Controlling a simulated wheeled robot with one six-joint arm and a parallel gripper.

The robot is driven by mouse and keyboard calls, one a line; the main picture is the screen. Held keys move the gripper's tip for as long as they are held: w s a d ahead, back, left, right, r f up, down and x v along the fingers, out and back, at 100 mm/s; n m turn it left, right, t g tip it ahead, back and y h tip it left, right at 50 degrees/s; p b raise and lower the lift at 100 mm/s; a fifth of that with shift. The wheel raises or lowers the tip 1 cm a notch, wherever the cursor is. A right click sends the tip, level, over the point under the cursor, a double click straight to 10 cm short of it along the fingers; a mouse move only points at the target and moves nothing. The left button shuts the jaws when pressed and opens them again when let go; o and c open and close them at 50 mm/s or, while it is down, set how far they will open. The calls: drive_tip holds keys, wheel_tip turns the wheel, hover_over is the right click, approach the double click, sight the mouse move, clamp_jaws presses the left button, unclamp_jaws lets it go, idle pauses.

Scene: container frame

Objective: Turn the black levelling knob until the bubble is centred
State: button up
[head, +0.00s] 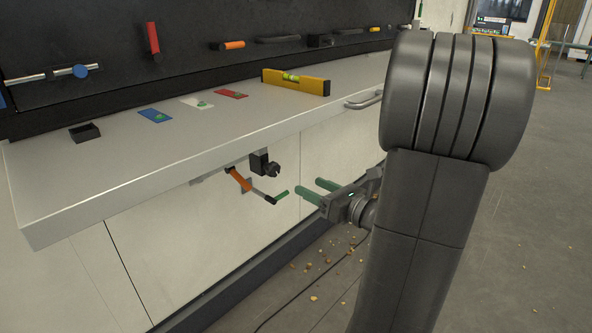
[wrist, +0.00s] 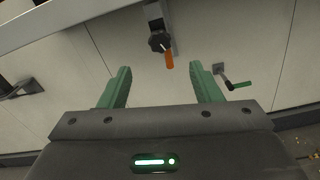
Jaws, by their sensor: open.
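The black levelling knob (head: 273,170) sits on a dark bracket under the front edge of the bench. In the wrist view the knob (wrist: 159,42) is ahead of my gripper, between the fingertips in the picture but beyond them. My gripper (head: 311,190) is open and empty, with green fingers, in front of the bench and to the right of the knob; its fingers also show in the wrist view (wrist: 160,70). The yellow spirit level (head: 296,85) lies on the bench top. Its vial is green; where the bubble stands is too small to tell.
An orange-handled part (head: 239,179) hangs close to the knob, and a crank with a green handle (head: 281,196) is near my fingers. A curved bench handle (head: 364,101) is at the right. Coloured cards and a small black box (head: 85,132) lie on the bench.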

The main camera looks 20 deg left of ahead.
sight(276, 171)
drive_tip(key=x, duration=1.3)
drive_tip(key=shift+a+p, duration=0.3)
drive_tip(key=shift+a, duration=0.05)
drive_tip(key=c, duration=1)
drive_tip(key=shift+n+b, duration=0.3)
drive_tip(key=shift+b, duration=0.05)
